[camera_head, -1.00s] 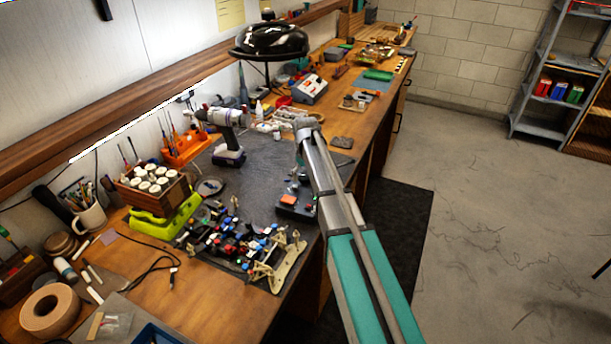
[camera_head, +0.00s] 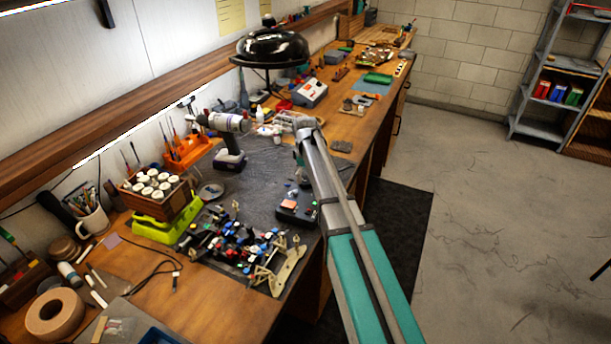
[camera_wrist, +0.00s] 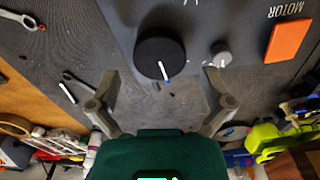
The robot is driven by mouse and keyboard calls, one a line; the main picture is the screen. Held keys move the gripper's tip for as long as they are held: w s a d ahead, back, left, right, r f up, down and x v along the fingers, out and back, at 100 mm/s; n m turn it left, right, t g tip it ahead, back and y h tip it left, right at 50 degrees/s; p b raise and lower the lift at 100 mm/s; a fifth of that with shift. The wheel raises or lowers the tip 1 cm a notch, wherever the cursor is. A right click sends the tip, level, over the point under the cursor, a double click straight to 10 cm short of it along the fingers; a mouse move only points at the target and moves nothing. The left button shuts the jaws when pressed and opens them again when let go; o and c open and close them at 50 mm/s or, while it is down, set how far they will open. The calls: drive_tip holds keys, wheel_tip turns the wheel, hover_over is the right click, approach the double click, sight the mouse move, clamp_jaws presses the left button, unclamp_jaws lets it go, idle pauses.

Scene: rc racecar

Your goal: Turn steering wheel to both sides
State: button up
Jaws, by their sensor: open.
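In the wrist view a round black knob (camera_wrist: 160,58) with a white pointer line stands on a dark control box (camera_wrist: 205,22). I take this knob to be the steering wheel. My gripper (camera_wrist: 162,92) is open and empty, with one finger on each side of the knob's near edge. I cannot tell whether the fingers touch it or how high they are. In the head view the control box (camera_head: 297,209) lies at the bench's front edge. My gripper is largely hidden behind my arm there.
A small grey knob (camera_wrist: 220,54) and an orange button (camera_wrist: 289,40) marked MOTOR are beside the black knob. A car chassis (camera_head: 245,250) with colourful parts lies left of the box.

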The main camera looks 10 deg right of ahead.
sight(306, 180)
drive_tip(key=shift+r+p, duration=5.45)
drive_tip(key=shift+r, duration=0.3)
drive_tip(key=s+f+m+b, duration=0.3)
drive_tip(key=s+f+b, duration=0.1)
drive_tip(key=s, duration=0.6)
drive_tip(key=s+f+m+b, duration=0.3)
drive_tip(key=s+f+b, duration=0.2)
drive_tip(key=s, duration=0.5)
drive_tip(key=s+f+m+b, duration=0.3)
drive_tip(key=s+f+b, duration=0.1)
drive_tip(key=s, duration=0.6)
drive_tip(key=shift+f+b, duration=0.4)
drive_tip(key=shift+f, duration=0.05)
